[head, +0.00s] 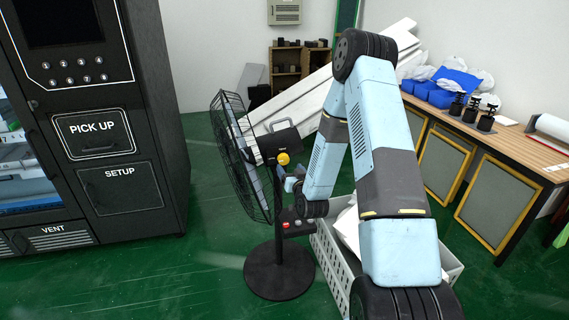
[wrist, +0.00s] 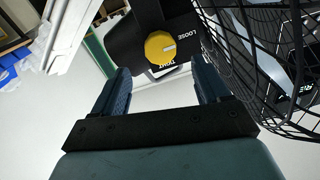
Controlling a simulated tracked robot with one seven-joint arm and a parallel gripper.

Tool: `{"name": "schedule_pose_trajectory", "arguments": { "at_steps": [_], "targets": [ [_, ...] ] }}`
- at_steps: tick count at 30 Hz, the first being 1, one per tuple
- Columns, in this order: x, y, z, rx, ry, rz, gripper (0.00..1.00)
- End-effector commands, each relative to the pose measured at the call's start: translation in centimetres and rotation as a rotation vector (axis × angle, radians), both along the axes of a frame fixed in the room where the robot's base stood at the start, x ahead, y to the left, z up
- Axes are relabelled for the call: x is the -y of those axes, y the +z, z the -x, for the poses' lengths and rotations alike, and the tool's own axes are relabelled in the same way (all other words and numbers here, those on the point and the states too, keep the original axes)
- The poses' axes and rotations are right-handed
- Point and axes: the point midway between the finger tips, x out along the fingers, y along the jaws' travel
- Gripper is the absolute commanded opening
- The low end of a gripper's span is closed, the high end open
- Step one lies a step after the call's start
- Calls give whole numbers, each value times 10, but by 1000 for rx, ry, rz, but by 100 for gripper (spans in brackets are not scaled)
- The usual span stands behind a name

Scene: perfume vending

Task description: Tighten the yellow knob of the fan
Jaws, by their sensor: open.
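The standing fan (head: 272,190) is black, with a wire cage facing left and a round base on the green floor. Its yellow knob (head: 283,158) is on the side of the dark motor housing. In the head view my gripper (head: 290,184) is just below and right of the knob, partly hidden by my arm.
The fan cage (wrist: 262,70) is close to the right finger in the wrist view. A black vending machine (head: 95,120) stands at the left. A white crate (head: 330,255) is behind my arm, and a wooden table (head: 490,140) is at the right.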

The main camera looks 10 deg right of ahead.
Motion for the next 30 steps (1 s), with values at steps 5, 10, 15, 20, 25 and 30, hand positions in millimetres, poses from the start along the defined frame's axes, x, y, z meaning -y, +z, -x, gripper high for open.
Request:
{"name": "schedule_pose_trajectory", "arguments": {
  "at_steps": [5, 10, 15, 20, 25, 30],
  "targets": [
    [-2, 0, -30, 2, 0, 0, 75],
    [-3, 0, -51, 1, 1, 0, 75],
    [-4, 1, -60, 1, 1, 0, 75],
    [-4, 0, -62, 0, 0, 0, 75],
    [-3, 0, -62, 0, 0, 0, 73],
    [-3, 0, -62, 0, 0, 0, 57]
  ]
}}
